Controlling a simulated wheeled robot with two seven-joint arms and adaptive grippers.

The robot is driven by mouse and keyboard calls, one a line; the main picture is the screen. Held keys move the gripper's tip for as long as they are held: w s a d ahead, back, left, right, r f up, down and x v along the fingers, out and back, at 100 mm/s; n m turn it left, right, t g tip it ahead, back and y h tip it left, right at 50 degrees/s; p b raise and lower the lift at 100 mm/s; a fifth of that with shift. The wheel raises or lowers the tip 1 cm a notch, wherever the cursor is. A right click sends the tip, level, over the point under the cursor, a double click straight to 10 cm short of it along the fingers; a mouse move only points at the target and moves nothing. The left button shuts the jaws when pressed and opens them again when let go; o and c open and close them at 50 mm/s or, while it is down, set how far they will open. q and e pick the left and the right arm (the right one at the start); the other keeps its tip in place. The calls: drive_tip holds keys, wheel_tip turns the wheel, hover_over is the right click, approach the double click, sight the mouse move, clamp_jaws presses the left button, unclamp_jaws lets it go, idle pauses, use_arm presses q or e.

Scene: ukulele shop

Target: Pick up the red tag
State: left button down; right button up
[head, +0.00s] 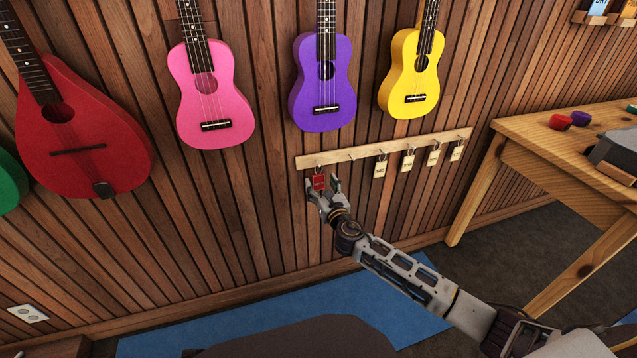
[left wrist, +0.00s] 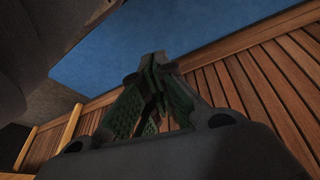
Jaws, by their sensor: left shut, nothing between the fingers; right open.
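The red tag (head: 319,181) hangs by a ring from the leftmost hook of a wooden hook rail (head: 340,156) on the wall. My right gripper (head: 322,184) is open at the red tag, which shows between its two fingertips from this angle. I cannot tell whether the fingers touch it. My left gripper (left wrist: 155,62) shows only in the left wrist view. It is shut and empty, pointing toward the floor and wall.
Several cream tags (head: 408,162) hang on the right part of the rail. Pink (head: 232,100), purple (head: 304,105) and yellow (head: 398,80) ukuleles hang above. A wooden table (head: 560,170) stands at right. A blue mat (head: 300,318) lies on the floor.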

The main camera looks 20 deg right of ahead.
sight(319, 178)
drive_tip(key=shift+w+d+f+b, duration=0.15)
drive_tip(key=shift+w+b, duration=0.15)
drive_tip(key=shift+w, duration=0.85)
use_arm(q)
drive_tip(key=shift+t+h, duration=0.3)
drive_tip(key=shift+h, duration=0.1)
drive_tip(key=shift+s+b+x, duration=0.2)
drive_tip(key=shift+b+x, duration=0.1)
drive_tip(key=shift+x, duration=0.75)
drive_tip(key=shift+s+b+x, duration=0.2)
drive_tip(key=shift+b+x, duration=0.05)
drive_tip(key=shift+x, duration=0.8)
use_arm(e)
drive_tip(key=shift+w, duration=1.25)
use_arm(q)
drive_tip(key=shift+d+f, duration=0.1)
drive_tip(key=shift+d, duration=0.05)
use_arm(e)
drive_tip(key=shift+c, duration=0.5)
drive_tip(key=c, duration=0.8)
